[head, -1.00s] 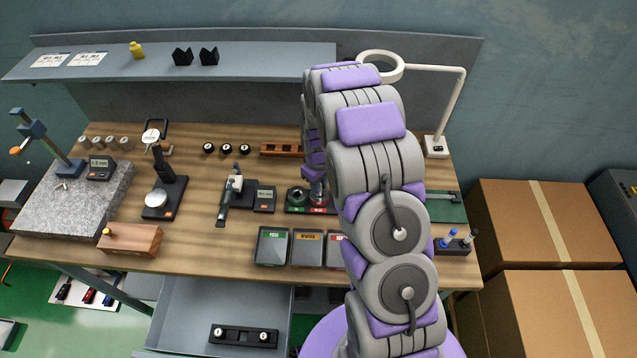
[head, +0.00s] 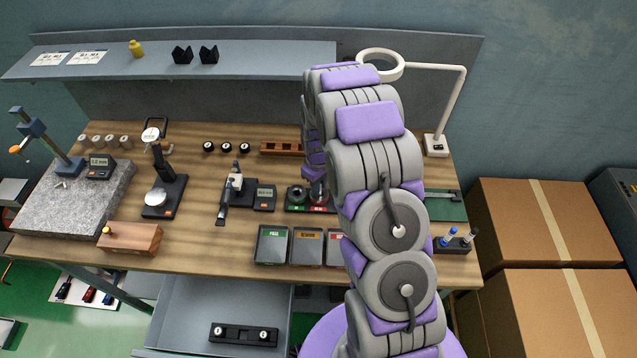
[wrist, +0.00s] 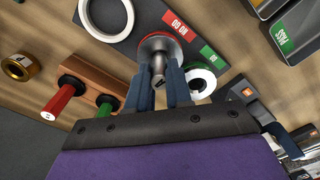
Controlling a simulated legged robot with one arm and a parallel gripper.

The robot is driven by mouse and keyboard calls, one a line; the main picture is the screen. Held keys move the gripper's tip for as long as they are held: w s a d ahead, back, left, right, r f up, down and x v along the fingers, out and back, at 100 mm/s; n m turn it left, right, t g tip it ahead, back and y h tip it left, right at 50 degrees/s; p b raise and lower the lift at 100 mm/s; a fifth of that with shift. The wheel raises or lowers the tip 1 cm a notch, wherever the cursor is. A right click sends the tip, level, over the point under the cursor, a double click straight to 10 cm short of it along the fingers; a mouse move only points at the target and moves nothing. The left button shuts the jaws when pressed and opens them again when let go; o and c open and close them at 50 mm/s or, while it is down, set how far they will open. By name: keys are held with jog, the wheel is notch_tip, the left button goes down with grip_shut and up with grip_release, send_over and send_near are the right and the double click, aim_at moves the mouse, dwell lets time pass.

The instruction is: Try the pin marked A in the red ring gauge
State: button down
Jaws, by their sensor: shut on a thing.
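The red ring gauge (wrist: 150,44) sits on a dark base with a red NO GO label, seen in the wrist view. My gripper (wrist: 164,84) is shut on a grey steel pin (wrist: 158,64), with dark marking on its near end that is too small to read surely. The pin stands over the ring's middle, its far end at or inside the bore; how deep I cannot tell. A green ring gauge (wrist: 203,82) is just right of the fingers, by a green GO label. In the head view my arm hides most of the gripper beside the gauge base (head: 297,208).
A wooden rack (wrist: 100,77) with red and green handled plugs stands left of the gauges, near a brass ring (wrist: 18,68). Sorting trays (head: 271,244) lie in front of the gauge base. A micrometer stand (head: 234,196) is to its left. A lamp (head: 447,110) stands at back right.

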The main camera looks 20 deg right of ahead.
jog(key=shift+f, duration=0.6)
dwell(1.4)
jog(key=shift+r, duration=1.65)
dwell(0.9)
jog(key=shift+r+p, duration=0.75)
jog(key=shift+r, duration=1.65)
jog(key=shift+d, duration=0.1)
